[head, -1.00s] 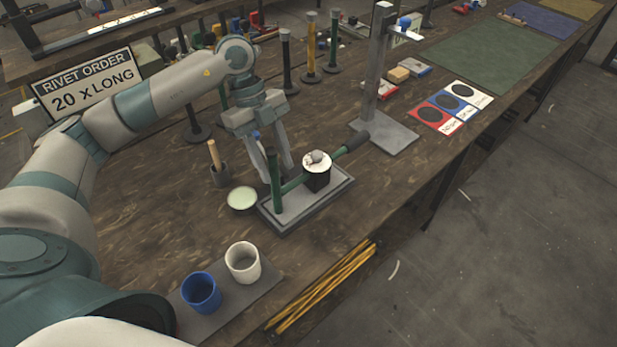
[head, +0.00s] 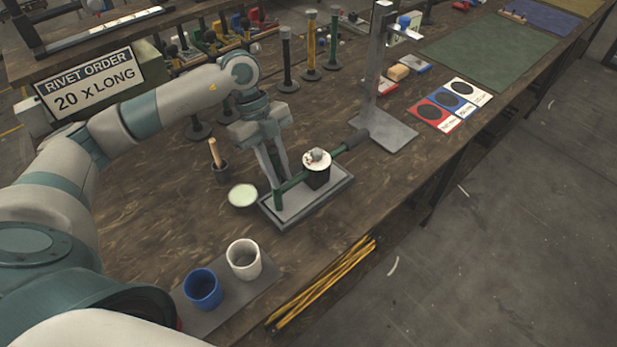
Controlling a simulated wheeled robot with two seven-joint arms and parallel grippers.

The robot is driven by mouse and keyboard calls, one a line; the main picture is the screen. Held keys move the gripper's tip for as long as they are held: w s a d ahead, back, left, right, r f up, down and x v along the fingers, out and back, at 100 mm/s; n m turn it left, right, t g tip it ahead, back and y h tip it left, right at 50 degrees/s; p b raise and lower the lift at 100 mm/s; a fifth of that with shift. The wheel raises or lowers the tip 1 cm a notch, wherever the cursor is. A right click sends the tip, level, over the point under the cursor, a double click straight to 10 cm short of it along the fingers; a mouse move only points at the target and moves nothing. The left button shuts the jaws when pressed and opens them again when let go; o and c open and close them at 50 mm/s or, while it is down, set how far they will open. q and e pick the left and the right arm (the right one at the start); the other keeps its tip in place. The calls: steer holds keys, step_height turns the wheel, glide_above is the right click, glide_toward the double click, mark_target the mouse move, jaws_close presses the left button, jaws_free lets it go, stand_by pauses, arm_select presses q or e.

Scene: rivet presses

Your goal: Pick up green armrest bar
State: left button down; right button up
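A small press stands on a grey base plate (head: 305,207) on the wooden bench. A green bar (head: 292,187) with a dark grip at its far end (head: 357,140) runs slantwise across it, past a black block with a white round top (head: 317,160). At the near left end is a green upright piece (head: 278,202); its upper part is hidden behind or between my fingers. My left gripper (head: 276,180) points down at this upright, its fingertips close to it or touching. I cannot tell whether the fingers are shut on it. My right gripper is out of view.
A pale green dish (head: 242,196) and a wooden-handled tool in a dark holder (head: 218,165) stand left of the press. A blue cup (head: 203,289) and a white cup (head: 243,259) stand in front. A grey stand (head: 378,90) rises behind right.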

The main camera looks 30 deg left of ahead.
mark_target(273, 149)
arm_select(q)
steer(key=shift+r, duration=0.15)
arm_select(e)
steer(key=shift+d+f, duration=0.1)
